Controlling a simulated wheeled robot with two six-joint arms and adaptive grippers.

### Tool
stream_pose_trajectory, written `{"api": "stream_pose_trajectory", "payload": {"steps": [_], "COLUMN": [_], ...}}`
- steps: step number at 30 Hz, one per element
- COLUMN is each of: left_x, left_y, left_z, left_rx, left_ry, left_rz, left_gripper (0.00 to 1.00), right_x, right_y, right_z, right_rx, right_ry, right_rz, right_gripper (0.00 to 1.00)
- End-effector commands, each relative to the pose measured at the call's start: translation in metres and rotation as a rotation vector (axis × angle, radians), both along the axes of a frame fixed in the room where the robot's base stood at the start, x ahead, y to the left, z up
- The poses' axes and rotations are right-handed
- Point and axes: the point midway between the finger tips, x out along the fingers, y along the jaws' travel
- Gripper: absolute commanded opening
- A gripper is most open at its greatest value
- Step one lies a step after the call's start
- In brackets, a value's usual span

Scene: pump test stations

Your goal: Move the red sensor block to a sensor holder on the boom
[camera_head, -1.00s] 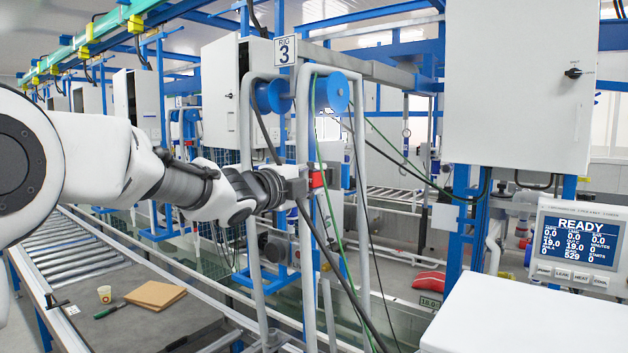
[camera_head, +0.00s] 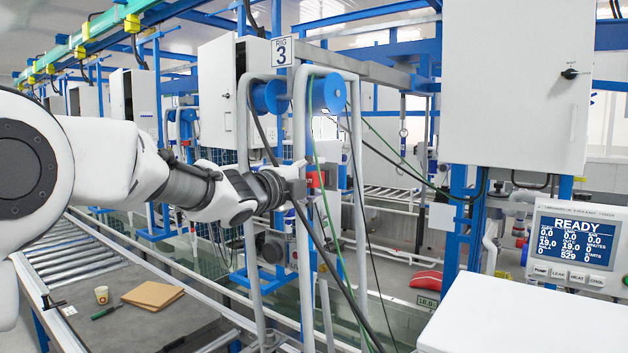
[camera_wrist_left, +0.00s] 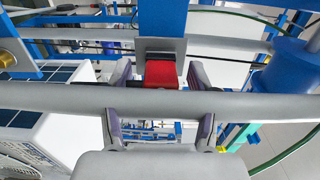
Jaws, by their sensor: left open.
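The red sensor block (camera_head: 316,180) sits among the grey tubes of the frame under the RIG 3 sign. In the left wrist view the red block (camera_wrist_left: 161,73) lies against a dark grey bracket (camera_wrist_left: 160,57) on a blue post. My left gripper (camera_head: 297,178) is close beside the block. In the wrist view my open left gripper (camera_wrist_left: 161,84) has one finger on each side of the block, with gaps visible. A grey tube (camera_wrist_left: 255,104) crosses in front of the fingers and hides their middles. My right gripper is not in view.
Grey frame tubes (camera_head: 302,240) and hanging dark and green cables are close to my left gripper. A blue reel (camera_head: 328,95) is above. A READY display (camera_head: 576,240) stands at right.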

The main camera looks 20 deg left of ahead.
Motion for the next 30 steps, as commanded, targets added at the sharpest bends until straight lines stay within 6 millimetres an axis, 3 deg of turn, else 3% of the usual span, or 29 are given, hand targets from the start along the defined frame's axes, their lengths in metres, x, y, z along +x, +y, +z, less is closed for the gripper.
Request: {"api": "stream_pose_trajectory", "payload": {"steps": [13, 28, 30], "left_x": [-0.064, -0.068, -0.066], "left_y": [0.023, 0.025, 0.024], "left_z": [0.001, -0.001, -0.010], "left_rx": [-0.001, -0.001, -0.010], "left_ry": [-0.001, 0.000, 0.015], "left_rz": [0.000, 0.000, 0.001], "left_gripper": [0.61, 0.61, 0.61], "right_x": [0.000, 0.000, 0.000], "right_y": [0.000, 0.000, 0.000], "right_z": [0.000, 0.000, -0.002], "right_rx": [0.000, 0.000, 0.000], "right_ry": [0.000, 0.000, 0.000], "right_rz": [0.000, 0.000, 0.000], "right_gripper": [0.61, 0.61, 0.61]}}
